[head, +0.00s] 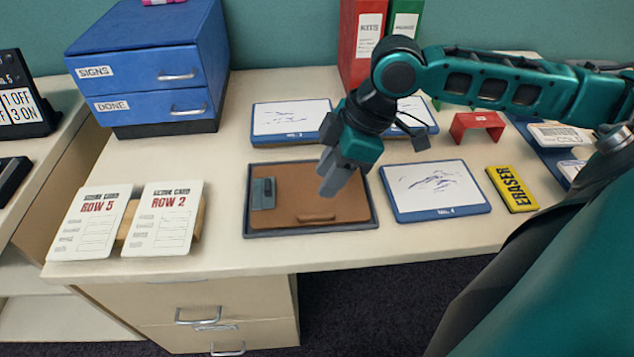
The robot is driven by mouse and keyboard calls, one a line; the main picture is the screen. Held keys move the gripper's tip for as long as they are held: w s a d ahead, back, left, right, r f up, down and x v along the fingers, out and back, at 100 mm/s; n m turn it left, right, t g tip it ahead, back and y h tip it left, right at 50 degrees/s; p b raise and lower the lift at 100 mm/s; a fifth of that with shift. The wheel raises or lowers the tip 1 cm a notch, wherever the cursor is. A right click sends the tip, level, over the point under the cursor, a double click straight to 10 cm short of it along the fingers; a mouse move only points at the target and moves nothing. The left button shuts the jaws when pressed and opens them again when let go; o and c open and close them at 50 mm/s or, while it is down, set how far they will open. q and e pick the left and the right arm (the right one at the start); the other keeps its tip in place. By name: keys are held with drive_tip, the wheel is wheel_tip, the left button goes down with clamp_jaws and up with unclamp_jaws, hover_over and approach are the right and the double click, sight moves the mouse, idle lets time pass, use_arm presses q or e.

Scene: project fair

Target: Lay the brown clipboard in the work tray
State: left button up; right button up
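The brown clipboard (290,190) lies flat in the dark grey work tray (247,222), inside its rim. Its grey metal clip (263,194) is at the left, and a small brown raised grip (317,218) is near its front edge. My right gripper (334,182) points down over the right part of the clipboard and hides some of it and of the tray's back right rim. I cannot tell whether its fingers are apart, or whether they touch the board. My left gripper is not in view.
Whiteboard cards lie behind the tray (290,117) and right of it (436,190). A yellow eraser (512,188) and a red stand (477,125) are farther right. Row cards (160,220) lean at the left. A blue drawer box (150,60) stands behind them.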

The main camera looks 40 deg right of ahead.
drive_tip(key=shift+v, duration=1.15)
